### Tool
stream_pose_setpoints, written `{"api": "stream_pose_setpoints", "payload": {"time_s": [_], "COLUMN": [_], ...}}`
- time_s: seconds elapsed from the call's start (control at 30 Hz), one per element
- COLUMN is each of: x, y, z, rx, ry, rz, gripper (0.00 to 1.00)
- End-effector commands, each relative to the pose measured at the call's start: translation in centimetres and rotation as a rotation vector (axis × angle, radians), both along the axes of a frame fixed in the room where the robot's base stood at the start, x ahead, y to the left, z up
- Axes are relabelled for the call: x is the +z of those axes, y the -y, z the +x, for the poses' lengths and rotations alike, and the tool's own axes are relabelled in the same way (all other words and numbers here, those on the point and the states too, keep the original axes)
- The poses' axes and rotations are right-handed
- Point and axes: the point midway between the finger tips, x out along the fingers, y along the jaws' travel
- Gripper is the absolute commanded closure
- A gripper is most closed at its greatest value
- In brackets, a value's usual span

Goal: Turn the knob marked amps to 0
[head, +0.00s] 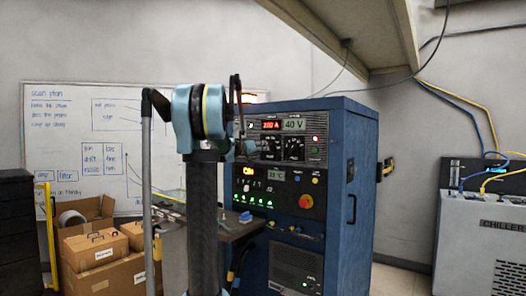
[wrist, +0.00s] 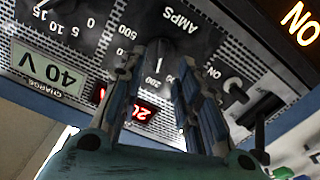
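The blue power cabinet (head: 345,150) stands in front of me, with a red display (head: 271,125) reading 200 A. In the upside-down wrist view, the dark knob (wrist: 161,62) under the word AMPS sits between my two fingers. Its pale pointer line is towards the 200 mark, and a 500 mark shows on the dial. My gripper (wrist: 160,75) is open around the knob, one finger on each side. I cannot tell whether the fingers touch it. In the head view my gripper (head: 246,149) is at the panel's left side, partly hidden by my arm.
A second dial (wrist: 68,8), with marks from 0 to 15 and more, sits beside the 40 V display (wrist: 46,66). A small knob (wrist: 236,90) and a black switch (wrist: 262,108) are close to the right finger. A red button (head: 306,201) is lower on the cabinet.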

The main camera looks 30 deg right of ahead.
Motion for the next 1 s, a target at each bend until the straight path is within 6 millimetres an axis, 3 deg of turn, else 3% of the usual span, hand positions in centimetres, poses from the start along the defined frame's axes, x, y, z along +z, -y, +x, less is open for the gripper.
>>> {"api": "stream_pose_setpoints", "payload": {"time_s": [0.1, 0.3, 0.67, 0.7, 0.83, 0.97, 1.0], "x": [0.0, 0.0, 0.0, 0.0, 0.0, 0.0, 0.0], "y": [1.8, 3.5, 3.9, 3.9, 3.9, 3.9, 3.0], "z": [0.6, 1.4, 1.6, 1.6, 1.6, 1.5, 1.5], "rx": [-0.003, -0.002, -0.001, -0.001, -0.001, -0.001, 0.000], "ry": [0.000, 0.000, 0.000, 0.000, 0.000, 0.000, 0.000], "rz": [0.000, 0.000, 0.000, 0.000, 0.000, 0.000, 0.000], "gripper": [0.69, 0.69, 0.69, 0.71, 1.00, 1.00, 1.00]}}
